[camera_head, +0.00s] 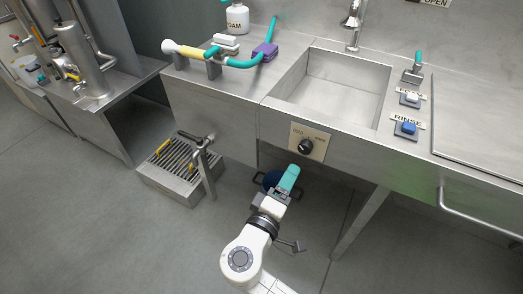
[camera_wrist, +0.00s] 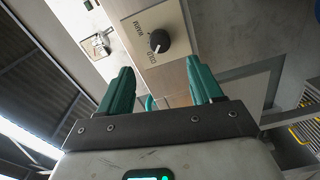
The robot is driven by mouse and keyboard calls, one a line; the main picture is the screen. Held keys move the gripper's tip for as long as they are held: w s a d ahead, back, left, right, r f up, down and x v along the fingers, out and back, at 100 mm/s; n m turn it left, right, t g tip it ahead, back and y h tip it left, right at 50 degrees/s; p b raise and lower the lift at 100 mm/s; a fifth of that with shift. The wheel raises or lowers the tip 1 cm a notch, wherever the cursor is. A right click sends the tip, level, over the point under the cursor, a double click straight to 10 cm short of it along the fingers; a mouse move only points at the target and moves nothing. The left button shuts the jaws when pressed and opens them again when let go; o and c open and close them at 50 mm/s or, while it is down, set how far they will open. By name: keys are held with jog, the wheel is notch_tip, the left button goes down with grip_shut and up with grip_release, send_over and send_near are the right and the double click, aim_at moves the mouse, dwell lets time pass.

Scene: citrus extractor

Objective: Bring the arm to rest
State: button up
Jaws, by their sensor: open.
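My gripper (camera_head: 288,180) is in front of the sink counter, below the knob panel, with its teal fingers raised. In the wrist view, my gripper (camera_wrist: 160,88) has its two teal fingers wide apart with nothing between them. The black temperature knob (camera_head: 305,146) sits on a beige panel on the sink front. The knob also shows in the wrist view (camera_wrist: 159,41), just beyond the fingers, with COLD and WARM lettering beside it. I cannot tell the exact gap, but no finger is on the knob.
The steel sink (camera_head: 330,88) is empty. A floor drain box (camera_head: 178,168) with a grate and a valve post (camera_head: 207,170) stand at left. A towel-bar handle (camera_head: 480,222) juts out at right. The grey floor in front is open.

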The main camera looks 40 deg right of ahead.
jog(key=s+d+f+m+g+y, duration=0.2)
jog(key=s+f+g+y, duration=0.1)
jog(key=s+f+y, duration=0.25)
jog(key=s+d+f+m+g+y, duration=0.1)
jog(key=s+d+f+g+y, duration=0.1)
jog(key=s+f+y, duration=0.4)
jog(key=s+a+f+y, duration=0.3)
jog(key=s+a+y, duration=0.2)
jog(key=a, duration=0.2)
notch_tip(320, 180, up, 13)
jog(key=p, duration=1.2)
jog(key=shift+a+r+n+p, duration=0.2)
jog(key=shift+n+p, duration=0.1)
jog(key=shift+p, duration=0.1)
jog(key=shift+w, duration=0.1)
